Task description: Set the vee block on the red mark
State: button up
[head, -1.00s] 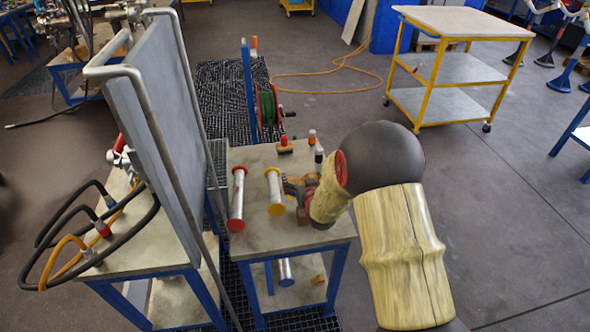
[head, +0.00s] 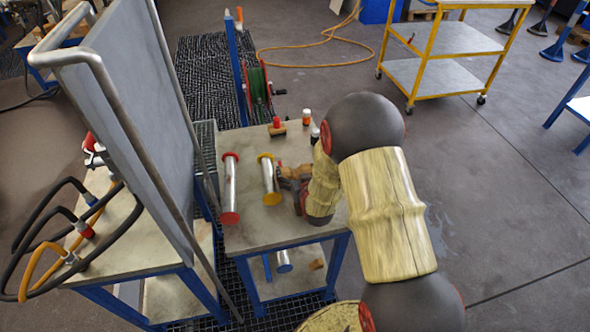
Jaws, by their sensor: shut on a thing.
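My gripper (head: 290,175) is low over the right part of the small table, just right of the yellow-flanged vessel. It is shut on a small brown block (head: 302,169), which looks like the vee block. My wrist and the gripper hide much of it, so I cannot tell whether it touches the tabletop. I cannot make out a red mark on the table; my arm covers part of the top.
A red-flanged vessel (head: 230,188) and a yellow-flanged vessel (head: 268,180) lie on the table (head: 245,238). A tall grey panel (head: 140,100) rises at left.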

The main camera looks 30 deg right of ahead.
jog(key=o, duration=1)
jog(key=shift+c, duration=0.2)
